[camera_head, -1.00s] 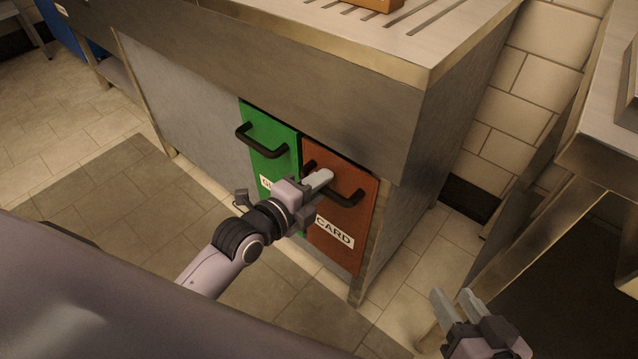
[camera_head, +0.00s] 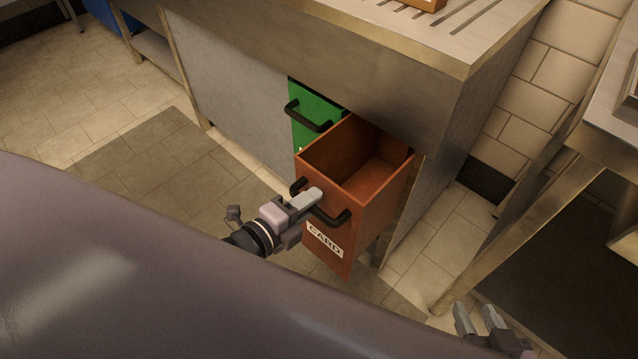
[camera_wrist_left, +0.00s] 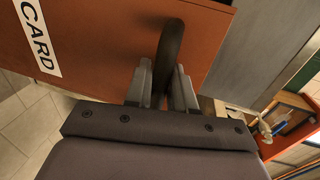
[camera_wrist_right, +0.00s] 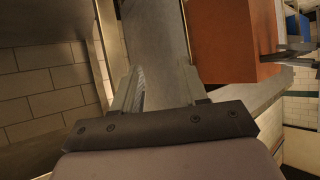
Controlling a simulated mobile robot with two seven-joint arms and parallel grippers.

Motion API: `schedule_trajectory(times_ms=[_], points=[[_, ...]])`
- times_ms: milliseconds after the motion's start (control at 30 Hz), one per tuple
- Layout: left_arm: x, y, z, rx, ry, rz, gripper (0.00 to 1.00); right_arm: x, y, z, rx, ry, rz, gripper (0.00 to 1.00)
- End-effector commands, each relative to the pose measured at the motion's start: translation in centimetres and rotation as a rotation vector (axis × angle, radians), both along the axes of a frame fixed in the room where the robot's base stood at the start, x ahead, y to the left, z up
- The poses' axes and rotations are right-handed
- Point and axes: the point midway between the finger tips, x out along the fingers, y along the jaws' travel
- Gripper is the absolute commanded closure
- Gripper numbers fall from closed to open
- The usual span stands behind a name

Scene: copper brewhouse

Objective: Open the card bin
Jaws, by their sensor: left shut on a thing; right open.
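The card bin (camera_head: 375,207) is an orange-brown drawer with a white CARD label, pulled well out of the steel counter. Its inside shows and looks empty. My left gripper (camera_head: 311,199) is shut on the bin's black handle (camera_head: 336,219). In the left wrist view the handle (camera_wrist_left: 170,55) runs between the two fingers (camera_wrist_left: 160,85), with the CARD label at the left. My right gripper (camera_head: 477,318) is open and empty, low at the right, apart from the bin. The right wrist view shows its spread fingers (camera_wrist_right: 160,88) and the bin's side (camera_wrist_right: 222,45).
A green bin (camera_head: 309,122) with a black handle sits shut, left of the card bin. The counter (camera_head: 437,35) overhangs both. Another steel table (camera_head: 600,120) stands at the right, near my right gripper. Tiled floor (camera_head: 150,165) is clear at the left.

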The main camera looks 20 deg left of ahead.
Motion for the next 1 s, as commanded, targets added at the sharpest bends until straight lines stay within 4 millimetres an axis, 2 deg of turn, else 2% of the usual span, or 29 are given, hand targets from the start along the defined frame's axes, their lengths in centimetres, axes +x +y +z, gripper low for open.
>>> schedule_trajectory(times_ms=[200,400,600,967,1000], points=[[-4.0,1.3,0.3,0.0,0.007,-0.001,1.0,-0.6,-1.3,-0.1,-0.005,0.044,-0.033,0.57],[-6.5,2.3,0.2,-0.002,0.004,0.001,1.0,-0.9,-1.9,-0.3,-0.007,0.063,-0.048,0.57],[-7.5,2.7,0.1,-0.002,0.001,0.0,1.0,-1.1,-2.5,-0.8,-0.011,0.078,-0.06,0.57],[-7.6,2.7,0.0,-0.002,0.001,0.0,1.0,-1.5,-2.7,-1.2,-0.012,0.086,-0.064,0.57],[-7.6,2.7,0.0,-0.002,0.001,0.0,0.63,-1.5,-2.7,-1.2,-0.012,0.086,-0.064,0.57]])
